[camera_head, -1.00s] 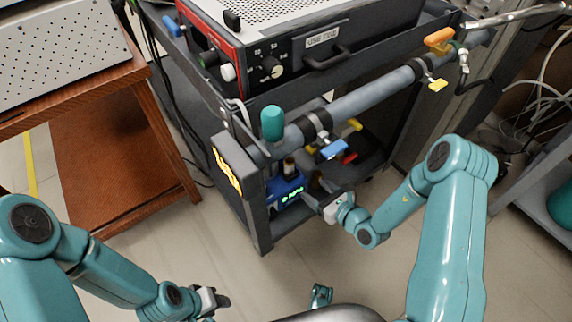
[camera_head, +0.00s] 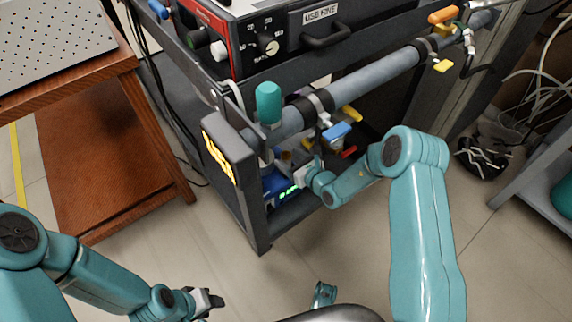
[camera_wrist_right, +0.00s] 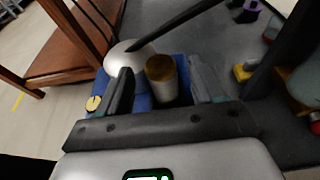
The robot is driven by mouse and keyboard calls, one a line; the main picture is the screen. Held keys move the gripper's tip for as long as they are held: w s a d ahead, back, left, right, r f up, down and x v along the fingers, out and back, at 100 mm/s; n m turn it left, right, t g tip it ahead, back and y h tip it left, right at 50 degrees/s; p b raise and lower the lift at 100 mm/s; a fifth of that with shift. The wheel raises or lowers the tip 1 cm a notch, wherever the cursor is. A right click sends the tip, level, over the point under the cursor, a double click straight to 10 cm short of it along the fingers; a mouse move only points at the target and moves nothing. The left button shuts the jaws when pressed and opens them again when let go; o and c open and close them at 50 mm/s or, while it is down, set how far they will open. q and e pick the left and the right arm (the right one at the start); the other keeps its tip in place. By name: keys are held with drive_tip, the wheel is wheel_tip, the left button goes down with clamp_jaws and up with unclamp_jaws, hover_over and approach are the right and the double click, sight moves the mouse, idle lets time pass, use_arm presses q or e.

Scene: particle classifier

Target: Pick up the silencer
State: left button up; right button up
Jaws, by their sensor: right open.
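A short upright cylinder with a brass-brown top, which I take to be the silencer (camera_wrist_right: 160,68), stands at a blue device (camera_wrist_right: 140,101) in the right wrist view. My right gripper (camera_wrist_right: 158,88) is open, with one finger on each side of the cylinder. I cannot tell whether the fingers touch it. In the head view my right gripper (camera_head: 292,168) reaches into the cart's lower part, above the blue device (camera_head: 272,188), and mostly hides the cylinder. My left gripper (camera_head: 208,302) is at the lower left, away from the cart, its jaws unclear.
A grey pipe (camera_head: 375,78) with a teal cap (camera_head: 268,103) runs above my right gripper. A dark panel with yellow lit signs (camera_head: 219,158) stands to its left. Coloured valve handles, including a blue one (camera_head: 337,133), are close by. A wooden table (camera_head: 100,150) is at left.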

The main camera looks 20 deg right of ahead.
drive_tip(key=x, duration=0.2)
drive_tip(key=shift+w+f+b, duration=0.1)
drive_tip(key=shift+w+b, duration=0.2)
drive_tip(key=shift+w, duration=0.05)
drive_tip(key=c, duration=1.1)
